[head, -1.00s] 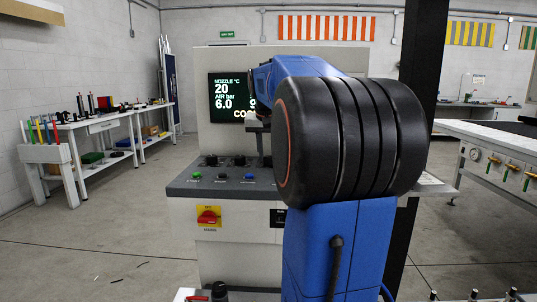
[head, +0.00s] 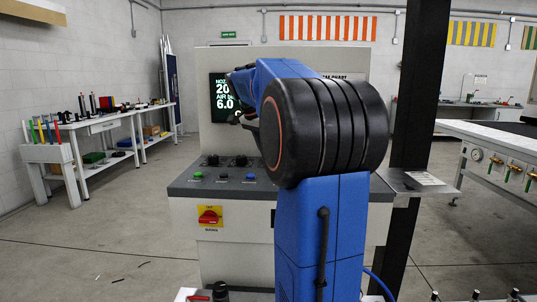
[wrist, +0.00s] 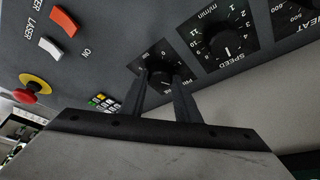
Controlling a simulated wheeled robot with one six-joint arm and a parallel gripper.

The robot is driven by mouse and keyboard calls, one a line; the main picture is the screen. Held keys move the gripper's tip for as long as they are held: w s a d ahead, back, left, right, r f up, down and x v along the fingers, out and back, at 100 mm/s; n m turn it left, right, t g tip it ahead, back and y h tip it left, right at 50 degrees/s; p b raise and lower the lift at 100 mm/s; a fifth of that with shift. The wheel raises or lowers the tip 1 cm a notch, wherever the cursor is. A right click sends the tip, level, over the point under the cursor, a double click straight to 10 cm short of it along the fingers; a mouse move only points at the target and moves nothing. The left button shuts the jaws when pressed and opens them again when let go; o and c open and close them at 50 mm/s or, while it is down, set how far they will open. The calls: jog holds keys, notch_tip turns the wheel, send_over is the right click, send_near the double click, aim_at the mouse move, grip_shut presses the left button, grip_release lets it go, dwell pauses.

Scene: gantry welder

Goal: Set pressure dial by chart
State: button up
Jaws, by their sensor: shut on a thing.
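In the wrist view my gripper (wrist: 163,78) has its two dark fingers on either side of the pressure dial's knob (wrist: 163,72), shut on it. The dial's square black plate shows a partly covered label starting "PR"; most of its scale and the pointer setting cannot be read. In the head view my gripper is mostly hidden by my blue arm, near the screen. The screen (head: 222,130) is partly covered and shows a nozzle reading of 20 and an air reading of 6.0.
The speed dial (wrist: 225,47) and part of a heat dial (wrist: 298,14) sit close beside the pressure dial. Rocker switches (wrist: 64,20), a red emergency stop (wrist: 33,86) and a keypad (wrist: 103,102) are on the same panel. A lower console (head: 205,188) has knobs and coloured buttons.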

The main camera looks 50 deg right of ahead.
jog(key=shift+m, duration=0.4)
jog(key=o, duration=1)
jog(key=shift+o, duration=0.2)
jog(key=v, duration=1.7)
jog(key=shift+w+r, duration=0.25)
